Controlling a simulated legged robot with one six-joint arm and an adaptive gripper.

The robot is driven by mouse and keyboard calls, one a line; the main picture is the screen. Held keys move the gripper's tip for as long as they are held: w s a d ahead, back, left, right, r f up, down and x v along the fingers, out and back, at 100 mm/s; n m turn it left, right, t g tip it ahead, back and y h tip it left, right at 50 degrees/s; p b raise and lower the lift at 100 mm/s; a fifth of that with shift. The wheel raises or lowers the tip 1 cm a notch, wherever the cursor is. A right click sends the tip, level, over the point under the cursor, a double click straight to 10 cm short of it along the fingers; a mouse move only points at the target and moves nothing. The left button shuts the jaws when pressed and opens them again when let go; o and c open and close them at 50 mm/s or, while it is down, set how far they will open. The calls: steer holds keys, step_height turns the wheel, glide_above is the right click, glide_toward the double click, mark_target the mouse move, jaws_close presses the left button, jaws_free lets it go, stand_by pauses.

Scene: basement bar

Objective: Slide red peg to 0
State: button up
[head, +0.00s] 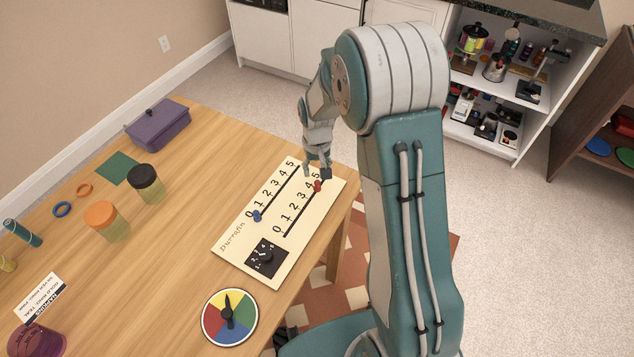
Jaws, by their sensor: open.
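A cream board (225,246) lies on the wooden table with two slotted number scales, each marked 0 to 5. The red peg (318,186) stands in the right scale near its 5 end, far from that scale's 0. The blue peg (257,216) sits at the 0 end of the left scale. My gripper (318,171) is open above the far end of the board, close to the red peg. I cannot tell whether a finger touches the peg.
A purple box (158,127), a black-lidded jar (146,184) and an orange-lidded jar (107,222) stand to the left on the wooden table (170,270).

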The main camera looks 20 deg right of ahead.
mark_target(317, 181)
step_height(317, 181, down, 6)
steer(key=shift+f, duration=0.2)
jaws_close()
